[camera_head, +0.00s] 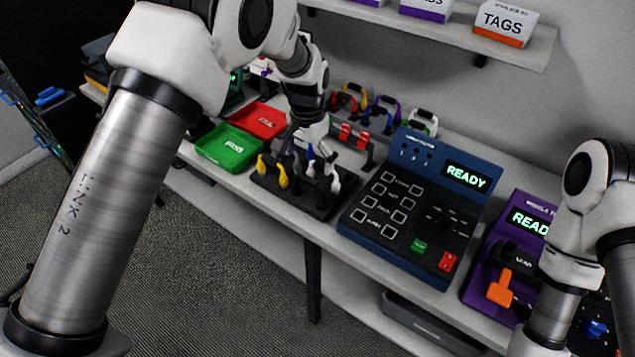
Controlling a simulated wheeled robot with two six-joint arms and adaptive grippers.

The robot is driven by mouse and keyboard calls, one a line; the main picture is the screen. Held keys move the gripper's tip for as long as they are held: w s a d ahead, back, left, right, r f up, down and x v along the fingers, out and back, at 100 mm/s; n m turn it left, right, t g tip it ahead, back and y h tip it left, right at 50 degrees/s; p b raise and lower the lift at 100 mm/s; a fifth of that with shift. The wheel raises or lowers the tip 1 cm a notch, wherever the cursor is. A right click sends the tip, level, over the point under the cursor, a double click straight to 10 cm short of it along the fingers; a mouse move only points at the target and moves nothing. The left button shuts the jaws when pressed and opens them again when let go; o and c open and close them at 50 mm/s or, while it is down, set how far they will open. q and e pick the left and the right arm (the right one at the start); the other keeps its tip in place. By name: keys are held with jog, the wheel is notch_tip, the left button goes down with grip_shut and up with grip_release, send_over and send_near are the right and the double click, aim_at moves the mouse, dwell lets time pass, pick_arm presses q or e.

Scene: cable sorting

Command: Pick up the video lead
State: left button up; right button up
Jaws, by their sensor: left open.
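My left gripper (308,152) is open and hangs over a black cable rack (318,205) on the bench. The rack holds several cable ends. Yellow plugs (283,178) stand at its left, and white and blue ones stand to the right, close below my gripper. The fingers partly overlap the cables, so I cannot tell whether they touch one. I cannot tell which cable is the video lead, as no label is readable. My right arm is at the right edge, and its gripper is out of view.
A green tray (222,158) and a red tray (262,120) lie left of the rack. A blue tester (375,226) reading READY stands to its right, then a purple one (483,265). Coiled cables (383,108) stand behind. A shelf (440,33) holds boxes above.

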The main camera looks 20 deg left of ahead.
aim_at(309, 179)
pick_arm(q)
jog(key=f+p, duration=0.1)
jog(key=f, duration=0.1)
jog(key=f+p, duration=0.1)
jog(key=f, duration=0.1)
jog(key=f+p, duration=0.1)
jog(key=f, duration=0.2)
jog(key=shift+w+a+f, duration=0.1)
jog(key=shift+w, duration=0.3)
jog(key=shift+s+f, duration=0.1)
jog(key=shift+f, duration=0.1)
jog(key=shift+s, duration=0.15)
jog(key=shift+c, duration=0.4)
jog(key=c, duration=1)
